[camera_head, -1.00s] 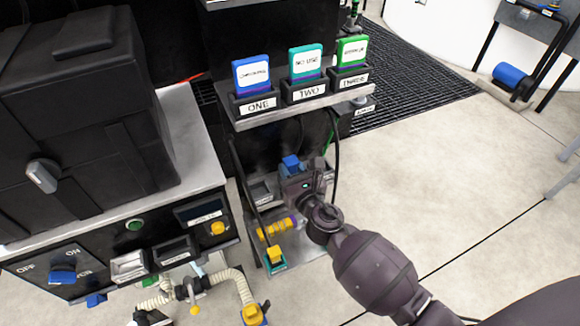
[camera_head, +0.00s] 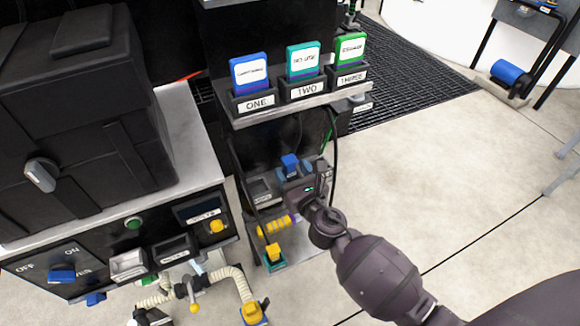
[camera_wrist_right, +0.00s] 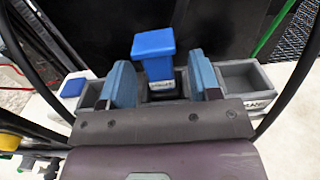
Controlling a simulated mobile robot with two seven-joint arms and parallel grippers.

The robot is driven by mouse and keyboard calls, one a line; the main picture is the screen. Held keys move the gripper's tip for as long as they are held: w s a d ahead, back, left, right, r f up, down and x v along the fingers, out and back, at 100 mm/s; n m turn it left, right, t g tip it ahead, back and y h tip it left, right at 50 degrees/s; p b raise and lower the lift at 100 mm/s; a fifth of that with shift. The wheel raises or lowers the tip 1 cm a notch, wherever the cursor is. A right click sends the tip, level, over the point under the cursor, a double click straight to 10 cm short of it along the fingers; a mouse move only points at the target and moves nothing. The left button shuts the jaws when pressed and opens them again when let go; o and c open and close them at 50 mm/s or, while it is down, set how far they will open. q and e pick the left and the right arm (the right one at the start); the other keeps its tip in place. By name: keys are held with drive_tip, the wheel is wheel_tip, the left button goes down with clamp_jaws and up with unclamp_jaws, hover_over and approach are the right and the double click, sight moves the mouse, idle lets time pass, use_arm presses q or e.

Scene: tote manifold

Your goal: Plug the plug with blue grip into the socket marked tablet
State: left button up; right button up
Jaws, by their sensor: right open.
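The plug with blue grip (camera_head: 289,161) stands upright at the middle bay of a grey socket row; it also shows in the right wrist view (camera_wrist_right: 153,58). A small white label shows at its foot, too small to read surely. The plug's lower end is partly hidden, so I cannot tell how deep it sits. My right gripper (camera_head: 296,173) is open at the row. In the wrist view its blue-padded fingers (camera_wrist_right: 162,78) stand on both sides of the plug, with visible gaps. My left gripper is not in view.
An empty grey bay (camera_wrist_right: 247,80) lies right of the plug. Black cables hang on both sides of the row. A yellow connector (camera_head: 275,228) and a yellow-topped teal piece (camera_head: 274,254) sit below. A shelf (camera_head: 300,104) with three cards is above.

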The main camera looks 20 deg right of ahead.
drive_tip(key=s, duration=0.9)
drive_tip(key=shift+d, duration=0.15)
